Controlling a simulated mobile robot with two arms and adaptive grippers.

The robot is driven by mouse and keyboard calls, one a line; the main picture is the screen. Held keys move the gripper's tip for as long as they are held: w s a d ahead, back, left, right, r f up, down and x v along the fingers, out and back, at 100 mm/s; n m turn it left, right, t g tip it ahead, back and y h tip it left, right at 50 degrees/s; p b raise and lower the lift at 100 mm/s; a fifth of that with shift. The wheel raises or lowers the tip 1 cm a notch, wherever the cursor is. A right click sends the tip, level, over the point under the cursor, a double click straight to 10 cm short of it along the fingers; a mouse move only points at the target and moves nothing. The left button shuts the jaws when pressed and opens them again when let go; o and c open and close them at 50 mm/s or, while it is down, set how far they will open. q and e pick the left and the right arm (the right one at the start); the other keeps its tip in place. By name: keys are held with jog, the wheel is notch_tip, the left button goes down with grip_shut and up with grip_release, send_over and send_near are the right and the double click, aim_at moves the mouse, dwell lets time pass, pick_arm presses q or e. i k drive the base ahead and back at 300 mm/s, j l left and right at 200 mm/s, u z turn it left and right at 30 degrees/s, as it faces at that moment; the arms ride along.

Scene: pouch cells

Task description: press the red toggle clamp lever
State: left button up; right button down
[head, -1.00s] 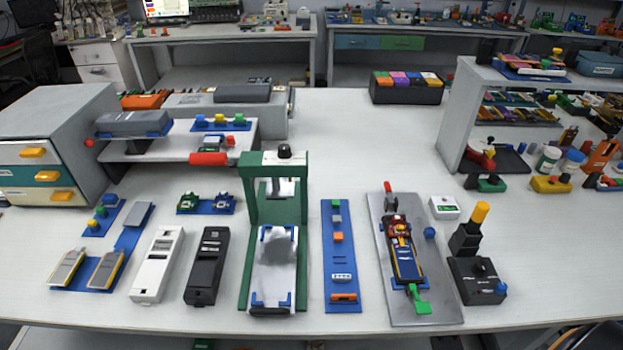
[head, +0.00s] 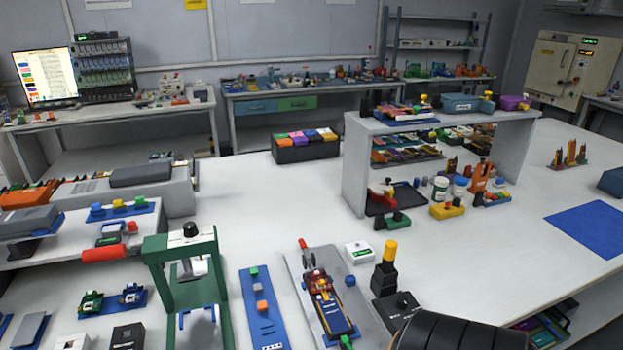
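A fixture on a grey plate (head: 298,275) stands at the front middle of the bench in the head view. A red-tipped lever (head: 303,244) rises at the far end of this fixture, tilted up and to the left. Below it a red, yellow and blue assembly (head: 325,296) lies along the plate. The green part at its near end (head: 346,342) is cut off by the bottom edge. A dark ribbed part of my own body shows at the lower right. No fingertips of either gripper are in view, and nothing touches the lever.
A green-framed press (head: 153,262) and a blue strip with blocks (head: 262,318) stand left of the fixture. A white box (head: 358,252) and a black post with yellow top (head: 389,268) stand right of it. A grey shelf (head: 354,175) holds parts behind.

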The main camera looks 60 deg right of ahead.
aim_at(302, 244)
jog(key=k+l, duration=0.25)
jog(key=l, duration=0.15)
jog(key=k+l, duration=0.2)
jog(key=l, duration=0.2)
jog(key=k+l, duration=0.25)
jog(key=l, duration=0.15)
